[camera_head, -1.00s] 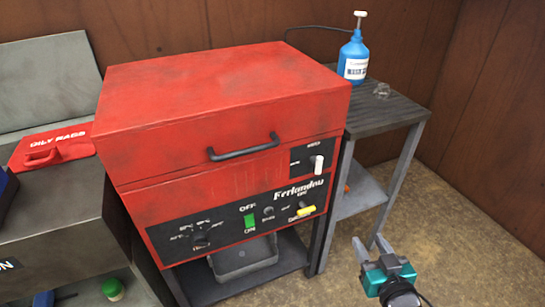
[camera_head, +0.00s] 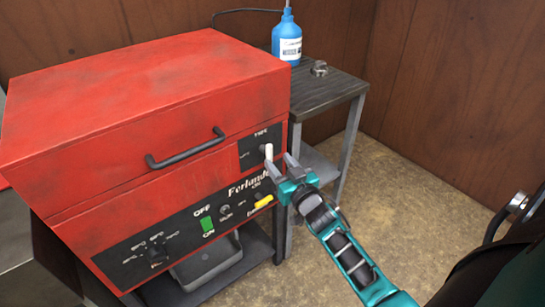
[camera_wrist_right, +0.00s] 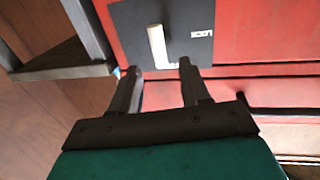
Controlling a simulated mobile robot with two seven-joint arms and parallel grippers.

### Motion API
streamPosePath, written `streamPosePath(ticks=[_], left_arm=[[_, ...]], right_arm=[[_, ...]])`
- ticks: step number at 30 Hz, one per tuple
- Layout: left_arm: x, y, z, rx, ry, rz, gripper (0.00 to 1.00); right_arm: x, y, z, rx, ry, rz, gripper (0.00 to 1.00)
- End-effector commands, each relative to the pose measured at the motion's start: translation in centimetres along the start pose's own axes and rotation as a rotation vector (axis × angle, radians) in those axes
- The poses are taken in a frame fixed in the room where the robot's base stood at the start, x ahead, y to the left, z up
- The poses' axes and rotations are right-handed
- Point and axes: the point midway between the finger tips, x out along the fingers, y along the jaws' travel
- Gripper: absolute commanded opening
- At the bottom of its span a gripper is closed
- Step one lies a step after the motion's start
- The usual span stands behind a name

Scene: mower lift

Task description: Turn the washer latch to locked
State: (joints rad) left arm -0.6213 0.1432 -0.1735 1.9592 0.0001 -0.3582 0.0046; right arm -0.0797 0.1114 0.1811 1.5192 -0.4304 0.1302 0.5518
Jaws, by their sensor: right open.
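The red parts washer (camera_head: 150,110) stands at the left with its lid down. Its white latch handle (camera_head: 269,152) stands upright on a black plate at the upper right of the front. In the right wrist view the latch (camera_wrist_right: 157,46) lies just ahead of the fingertips, slightly tilted, with small lettering on the plate beside it. My right gripper (camera_head: 281,169) is open and empty, close in front of the latch; its fingers (camera_wrist_right: 160,68) are apart, and I cannot tell whether they touch it. My left gripper is not in view.
A dark side table (camera_head: 330,93) stands right of the washer with a blue bottle (camera_head: 287,40) and a small metal part (camera_head: 319,69) on it. The floor at right is open.

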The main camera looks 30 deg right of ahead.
Motion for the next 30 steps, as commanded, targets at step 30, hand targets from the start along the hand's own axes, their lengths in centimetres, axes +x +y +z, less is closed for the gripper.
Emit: streamPosePath(ticks=[30], left_arm=[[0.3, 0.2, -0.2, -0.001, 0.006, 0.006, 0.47]], right_arm=[[4.2, 0.0, 0.0, -0.001, -0.001, 0.0, 0.15]])
